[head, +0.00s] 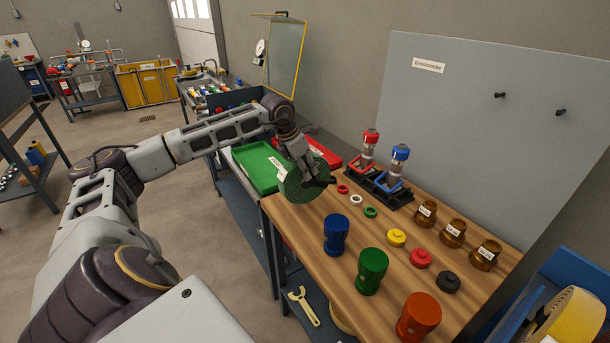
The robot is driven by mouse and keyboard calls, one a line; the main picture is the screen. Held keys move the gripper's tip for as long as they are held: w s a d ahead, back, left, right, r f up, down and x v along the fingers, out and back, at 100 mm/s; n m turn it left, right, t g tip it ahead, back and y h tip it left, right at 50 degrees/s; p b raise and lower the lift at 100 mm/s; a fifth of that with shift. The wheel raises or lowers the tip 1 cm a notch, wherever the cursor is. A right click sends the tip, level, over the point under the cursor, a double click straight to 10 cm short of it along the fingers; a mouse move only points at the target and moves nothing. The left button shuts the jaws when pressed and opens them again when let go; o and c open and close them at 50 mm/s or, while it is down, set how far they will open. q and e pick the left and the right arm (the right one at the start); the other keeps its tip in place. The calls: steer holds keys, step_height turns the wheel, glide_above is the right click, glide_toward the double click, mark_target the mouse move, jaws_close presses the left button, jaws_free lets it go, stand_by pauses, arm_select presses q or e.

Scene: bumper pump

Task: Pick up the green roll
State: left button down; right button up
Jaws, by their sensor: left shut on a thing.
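The green roll (301,190) is a ridged dark green disc at the left end of the wooden bench. My left gripper (318,181) is at the roll and shut on it, with the roll's flat side facing the camera. The roll hangs near the bench's left edge, beside the green tray; I cannot tell whether it touches the bench. The gripper and wrist hide part of its upper right. My right gripper is not in the picture.
The wooden bench (318,262) holds blue, green and orange cylinders, small coloured rings and caps, brass fittings, and a black stand (379,188) with red and blue pumps. A green tray (256,168) and a red tray (322,150) lie behind the roll. A grey panel (480,120) stands behind.

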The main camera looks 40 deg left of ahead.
arm_select(q)
steer(key=shift+r, duration=3.3)
